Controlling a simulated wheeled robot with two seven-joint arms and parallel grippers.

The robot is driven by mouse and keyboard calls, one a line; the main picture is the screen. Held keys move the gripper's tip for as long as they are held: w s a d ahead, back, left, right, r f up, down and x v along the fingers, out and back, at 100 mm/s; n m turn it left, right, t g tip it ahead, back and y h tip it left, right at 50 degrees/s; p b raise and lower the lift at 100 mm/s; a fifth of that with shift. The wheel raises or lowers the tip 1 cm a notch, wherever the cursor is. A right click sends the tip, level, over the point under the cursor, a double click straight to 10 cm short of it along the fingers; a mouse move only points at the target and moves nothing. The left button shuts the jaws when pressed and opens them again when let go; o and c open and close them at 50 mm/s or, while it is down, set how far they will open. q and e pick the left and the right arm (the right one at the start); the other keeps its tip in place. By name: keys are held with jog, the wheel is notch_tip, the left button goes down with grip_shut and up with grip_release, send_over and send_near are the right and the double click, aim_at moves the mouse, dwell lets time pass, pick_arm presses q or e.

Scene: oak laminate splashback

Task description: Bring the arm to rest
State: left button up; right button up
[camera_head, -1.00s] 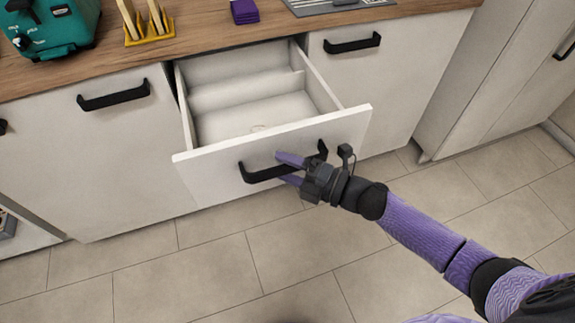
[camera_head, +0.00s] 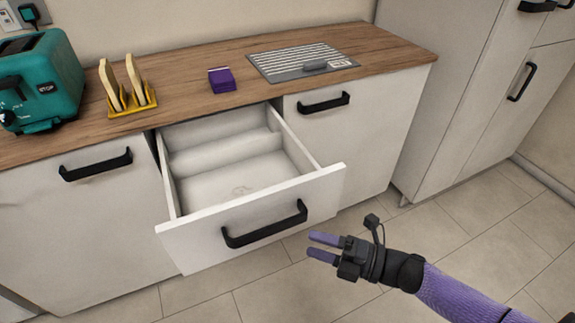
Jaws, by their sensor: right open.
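My right gripper (camera_head: 318,246) is open and empty, with two purple fingers pointing left. It is in front of the open drawer (camera_head: 178,242), to the right of the black drawer handle (camera_head: 265,224) and apart from it. My right arm comes in from the lower right. The drawer is pulled out; its white inside shows a stepped back part and a small faint object or mark on the floor that I cannot make out. My left gripper is not in view.
On the wooden worktop (camera_head: 190,92) stand a teal toaster (camera_head: 45,85), a yellow rack (camera_head: 133,108) with toast slices, a purple stack (camera_head: 221,80) and a grey grille tray (camera_head: 300,62). A tall cabinet (camera_head: 445,110) stands at the right. The tiled floor (camera_head: 480,215) is clear.

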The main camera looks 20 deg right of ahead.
jog(key=s+d+f+m+g+h+p, duration=0.1)
jog(key=s+d+f+m+h+p, duration=0.15)
jog(key=s+f+m+h, duration=0.45)
jog(key=s+d+f+m+g+h+p, duration=0.1)
jog(key=s+d+f+m+h+p, duration=0.25)
jog(key=f+m, duration=0.6)
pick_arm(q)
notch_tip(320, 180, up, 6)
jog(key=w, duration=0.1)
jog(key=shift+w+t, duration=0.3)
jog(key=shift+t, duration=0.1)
pick_arm(e)
jog(key=s+a+f+m+g+h, duration=0.1)
jog(key=s+f+m+g, duration=0.1)
jog(key=s, duration=0.6)
jog(key=s+a+f+m+g+h, duration=0.1)
jog(key=s+f+m+g, duration=0.2)
jog(key=s, duration=0.6)
jog(key=s+a+f+m+g+h, duration=0.1)
jog(key=s+f+m+g, duration=0.2)
jog(key=s+g, duration=0.2)
jog(key=s, duration=0.3)
jog(key=shift+s+a+f+g, duration=0.15)
jog(key=shift+s+f+g, duration=0.15)
jog(key=shift+g, duration=0.1)
jog(key=shift+h, duration=0.25)
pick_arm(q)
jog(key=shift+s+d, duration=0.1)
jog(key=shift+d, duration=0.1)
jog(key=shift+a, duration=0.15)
